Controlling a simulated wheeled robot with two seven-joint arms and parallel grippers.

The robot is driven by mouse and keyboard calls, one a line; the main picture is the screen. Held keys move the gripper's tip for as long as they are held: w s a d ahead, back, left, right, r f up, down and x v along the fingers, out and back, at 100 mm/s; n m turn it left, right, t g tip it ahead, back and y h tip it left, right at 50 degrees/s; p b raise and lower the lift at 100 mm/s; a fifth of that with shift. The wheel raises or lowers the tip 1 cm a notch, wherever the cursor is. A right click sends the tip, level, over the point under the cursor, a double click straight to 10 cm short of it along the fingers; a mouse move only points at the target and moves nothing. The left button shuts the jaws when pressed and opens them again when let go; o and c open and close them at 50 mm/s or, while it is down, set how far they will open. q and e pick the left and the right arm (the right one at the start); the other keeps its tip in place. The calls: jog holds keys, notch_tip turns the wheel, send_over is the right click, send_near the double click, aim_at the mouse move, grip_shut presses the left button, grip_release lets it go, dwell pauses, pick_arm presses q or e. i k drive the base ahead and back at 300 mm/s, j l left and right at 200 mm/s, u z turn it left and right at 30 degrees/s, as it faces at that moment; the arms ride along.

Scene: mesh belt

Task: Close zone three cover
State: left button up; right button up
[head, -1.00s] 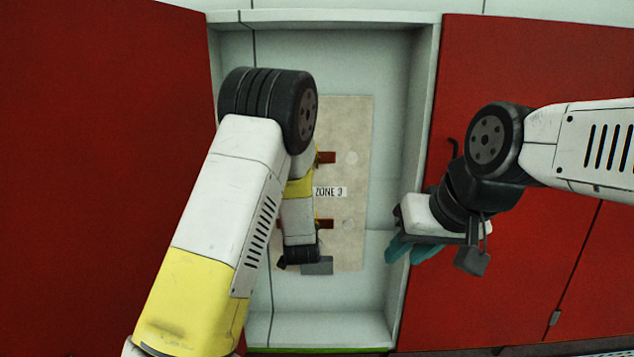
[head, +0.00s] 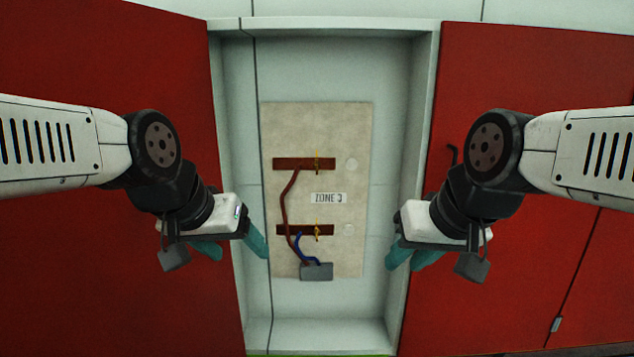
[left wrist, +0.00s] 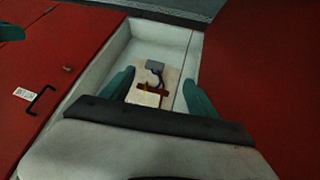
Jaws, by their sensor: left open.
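An open, pale recessed cabinet (head: 345,55) holds a beige panel labelled ZONE 3 (head: 328,198). A red door panel (head: 90,260) stands to its left and another red panel (head: 540,80) with a dark handle (head: 453,152) to its right. The handle also shows in the left wrist view (left wrist: 42,100). No separate cover lies over the beige panel. My left gripper (head: 232,247) is open and empty in front of the cabinet's left edge; its teal fingers (left wrist: 160,92) frame the panel. My right gripper (head: 412,256) is by the cabinet's right edge; its finger gap is unclear.
On the beige panel are two brown bars (head: 295,164) with yellowish fittings, red and blue wires, and a grey box (head: 316,271). The space between my two grippers is clear. A white label (left wrist: 24,94) is beside the handle.

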aim_at(82, 273)
jog(key=k+j, duration=0.2)
jog(key=k+j+z, duration=0.25)
jog(key=k+j, duration=0.15)
jog(key=j, duration=0.2)
jog(key=k+j+z, duration=0.25)
jog(key=k+j, duration=0.25)
jog(key=k+j+z, duration=0.1)
jog(key=j, duration=0.3)
jog(key=j+z, duration=0.1)
jog(key=j, duration=0.3)
jog(key=k+j+z, duration=0.1)
jog(key=j, duration=0.25)
jog(key=k+j+z, duration=0.1)
jog(key=j, duration=0.3)
jog(key=k+j+z, duration=0.1)
jog(key=j, duration=0.25)
jog(key=k+j+u, duration=0.15)
jog(key=k, duration=0.2)
jog(key=k+j+u, duration=0.2)
jog(key=k+j, duration=0.05)
jog(key=k, duration=0.05)
